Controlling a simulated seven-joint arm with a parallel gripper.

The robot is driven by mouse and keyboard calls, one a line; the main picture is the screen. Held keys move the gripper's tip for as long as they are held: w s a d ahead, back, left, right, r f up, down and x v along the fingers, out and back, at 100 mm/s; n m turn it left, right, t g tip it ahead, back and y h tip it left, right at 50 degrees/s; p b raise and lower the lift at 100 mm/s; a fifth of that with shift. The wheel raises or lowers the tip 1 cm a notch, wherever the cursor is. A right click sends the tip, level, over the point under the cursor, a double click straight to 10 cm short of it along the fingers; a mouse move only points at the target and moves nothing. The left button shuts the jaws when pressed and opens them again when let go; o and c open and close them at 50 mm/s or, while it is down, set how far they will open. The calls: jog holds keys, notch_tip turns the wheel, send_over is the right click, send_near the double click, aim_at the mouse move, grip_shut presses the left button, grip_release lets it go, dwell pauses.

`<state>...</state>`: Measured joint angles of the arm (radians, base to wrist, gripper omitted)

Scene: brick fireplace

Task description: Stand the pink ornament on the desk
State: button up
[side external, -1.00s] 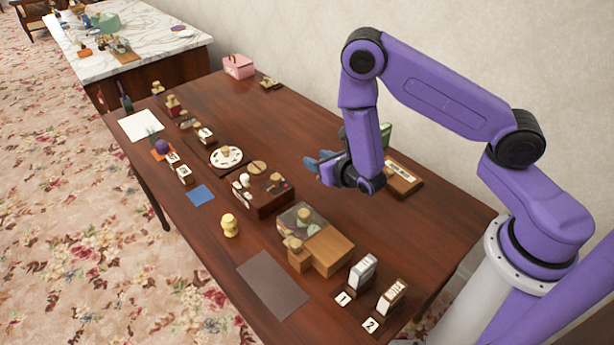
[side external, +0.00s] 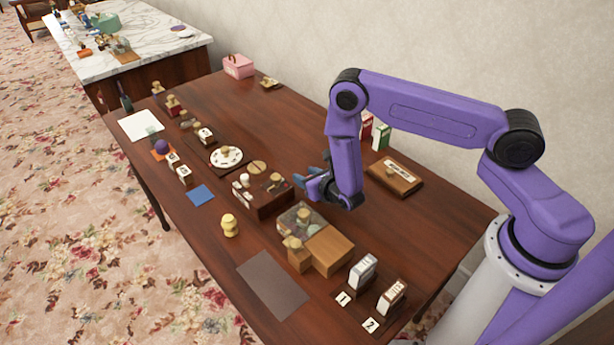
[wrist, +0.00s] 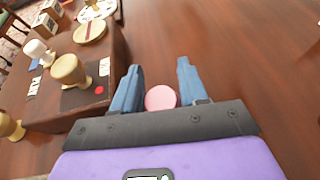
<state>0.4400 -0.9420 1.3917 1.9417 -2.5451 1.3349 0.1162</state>
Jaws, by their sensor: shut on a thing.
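The pink ornament (wrist: 160,97) shows in the wrist view as a smooth pink round shape low between my fingers, near the palm. My gripper (wrist: 160,75) is shut on it, with a finger on each side. Its lower side and its underside are hidden, so I cannot tell its tilt. In the side view my gripper (side external: 313,172) is over the dark wooden desk (side external: 240,110), just right of a dark box with knobs. The pink ornament cannot be made out there.
The dark box (side external: 262,206) with several knobs stands close left of my gripper. A clear-lidded wooden case (side external: 328,250) is nearer the camera. A yellow figure (side external: 230,225), red and green cartons (side external: 381,137) and a brown plaque box (side external: 396,180) stand around. Bare desk lies behind.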

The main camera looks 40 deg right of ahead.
jog(key=shift+f, duration=0.1)
jog(key=o, duration=0.8)
